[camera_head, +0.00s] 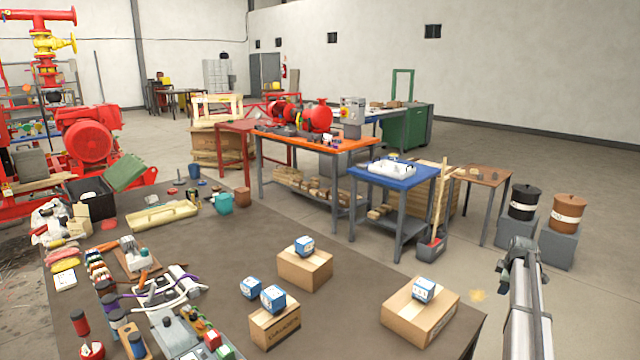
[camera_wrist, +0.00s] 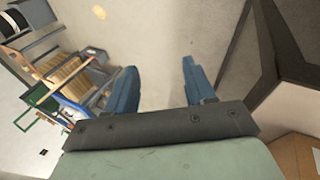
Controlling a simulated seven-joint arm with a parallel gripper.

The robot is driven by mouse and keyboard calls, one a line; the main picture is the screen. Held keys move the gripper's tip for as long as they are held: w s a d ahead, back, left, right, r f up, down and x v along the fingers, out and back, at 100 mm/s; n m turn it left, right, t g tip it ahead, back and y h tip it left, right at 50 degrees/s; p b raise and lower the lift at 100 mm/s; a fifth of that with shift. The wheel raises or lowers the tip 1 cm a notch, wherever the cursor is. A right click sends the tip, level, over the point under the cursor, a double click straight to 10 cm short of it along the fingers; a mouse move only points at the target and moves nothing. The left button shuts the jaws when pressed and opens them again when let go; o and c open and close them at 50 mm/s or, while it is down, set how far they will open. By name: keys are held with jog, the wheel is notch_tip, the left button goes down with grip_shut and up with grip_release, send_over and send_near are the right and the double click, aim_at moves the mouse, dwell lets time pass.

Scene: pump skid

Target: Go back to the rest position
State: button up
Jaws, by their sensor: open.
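My gripper (camera_wrist: 160,88) shows in the wrist view with its two blue fingers apart and nothing between them. In the head view my arm rises at the lower right, beyond the right edge of the brown table (camera_head: 340,235). The fingers cannot be made out clearly there. In the wrist view the gripper hangs over pale floor, with the dark table edge to its right.
Cardboard boxes (camera_head: 420,312) with small blue-and-white boxes (camera_head: 424,289) stand on the table near my arm. Tools and parts crowd its left side. A black bin (camera_head: 523,203) and a brown bin (camera_head: 568,212) stand on grey blocks behind my arm. Floor between is clear.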

jog(key=s+d+f+m+g+h, duration=0.1)
jog(key=s+d+f+h, duration=0.1)
jog(key=s+d+f, duration=0.4)
jog(key=s+d+f+m+g+h, duration=0.1)
jog(key=s+d+f+h, duration=0.15)
jog(key=s+d, duration=0.5)
jog(key=s+f+m, duration=0.1)
jog(key=s+f, duration=0.3)
jog(key=f, duration=0.3)
jog(key=s+a+f+m+g+y, duration=0.1)
jog(key=s+a+f, duration=0.3)
jog(key=a+f, duration=0.55)
jog(key=s+a+f+m+g+y, duration=0.2)
jog(key=s+a+f, duration=0.35)
jog(key=a, duration=0.75)
jog(key=s+a+f+m+g+y, duration=0.1)
jog(key=s+a+f, duration=0.3)
jog(key=a+f, duration=0.6)
jog(key=s+a+f+m+g+y, duration=0.1)
jog(key=s+a+m+g, duration=0.1)
jog(key=s+a, duration=1)
jog(key=s+a+f+m+g+y, duration=0.1)
jog(key=s+a+f+m+g, duration=0.1)
jog(key=s+a, duration=1)
jog(key=s+g, duration=0.1)
jog(key=s, duration=0.4)
jog(key=shift+a+g+y, duration=0.3)
jog(key=shift+a+y, duration=0.05)
jog(key=shift+a, duration=0.05)
jog(key=shift+f, duration=0.1)
